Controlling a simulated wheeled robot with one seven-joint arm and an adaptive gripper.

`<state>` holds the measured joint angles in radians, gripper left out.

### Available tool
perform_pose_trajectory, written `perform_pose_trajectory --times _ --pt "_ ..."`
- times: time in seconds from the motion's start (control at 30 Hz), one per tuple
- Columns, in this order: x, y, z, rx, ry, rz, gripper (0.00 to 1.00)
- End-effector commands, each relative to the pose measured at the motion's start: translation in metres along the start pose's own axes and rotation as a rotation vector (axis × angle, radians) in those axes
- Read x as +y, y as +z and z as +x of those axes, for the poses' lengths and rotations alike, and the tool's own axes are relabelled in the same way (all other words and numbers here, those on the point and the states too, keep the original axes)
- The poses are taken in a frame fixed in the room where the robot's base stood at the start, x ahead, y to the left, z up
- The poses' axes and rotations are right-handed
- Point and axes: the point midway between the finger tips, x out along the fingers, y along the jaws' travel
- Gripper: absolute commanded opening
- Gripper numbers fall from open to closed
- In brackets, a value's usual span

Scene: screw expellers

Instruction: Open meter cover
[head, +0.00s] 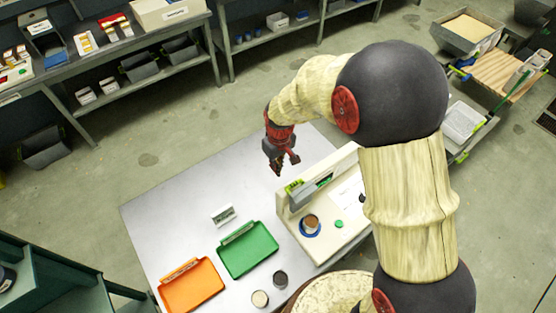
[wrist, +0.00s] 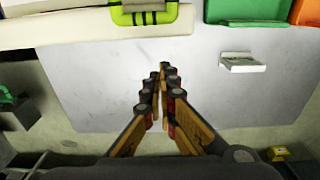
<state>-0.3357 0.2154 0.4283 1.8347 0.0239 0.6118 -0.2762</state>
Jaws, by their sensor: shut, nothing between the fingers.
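A cream meter (head: 290,222) stands on the grey table. A grey cover with a lime-green handle (head: 294,187) sits along its upper edge; I cannot tell whether the cover is open or closed. In the wrist view the lime-green handle (wrist: 150,14) is cut by the top edge, on the meter's pale body (wrist: 80,25). My gripper (head: 279,170) is above the table, a little behind and left of the handle in the head view, and apart from it. In the wrist view its fingers (wrist: 163,70) meet at the tips, with nothing between them.
A green tray (head: 248,272) and an orange tray (head: 165,303) lie on the table, with a small white label stand (head: 223,216) near them. A brown-filled cup (head: 310,222) sits on the meter's base. Two small cups stand at the front. The table's left part is clear.

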Motion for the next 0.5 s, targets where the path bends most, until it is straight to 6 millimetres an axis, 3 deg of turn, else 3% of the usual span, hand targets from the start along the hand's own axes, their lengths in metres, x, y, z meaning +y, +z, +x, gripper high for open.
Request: perform_pose_trajectory --times 0.1,0.3,0.5 --pt "0.000 0.001 0.021 -0.004 -0.001 -0.001 0.00" --pt "0.000 0.025 0.009 0.001 0.000 -0.001 0.00" --pt "0.000 0.037 0.005 0.000 0.000 -0.001 0.00"
